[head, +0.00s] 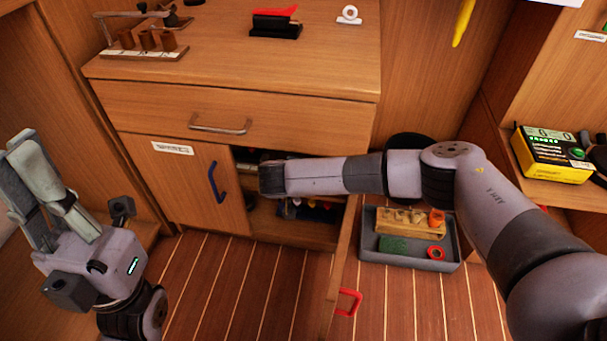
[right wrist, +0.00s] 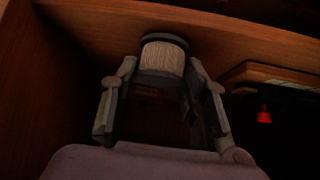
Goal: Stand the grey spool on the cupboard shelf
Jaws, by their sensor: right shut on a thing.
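The grey spool (right wrist: 163,58), wound with pale line and dark at its rim, is between the fingertips of my right gripper (right wrist: 160,85) in the right wrist view. That gripper is shut on it, inside the dim cupboard close to a wooden board. I cannot tell whether the spool touches the board. In the head view my right arm reaches into the open part of the cupboard (head: 195,187), and the spool and fingers are hidden. My left gripper (head: 22,150) is raised at the far left, away from the cupboard and empty; its opening is unclear.
The cupboard's blue-handled door (head: 170,180) is closed; a red-handled door (head: 340,285) stands open beside my right arm. Dark items lie low in the cupboard. A grey tray (head: 405,262) holds several things. A red thing (right wrist: 264,117) shows right of the gripper.

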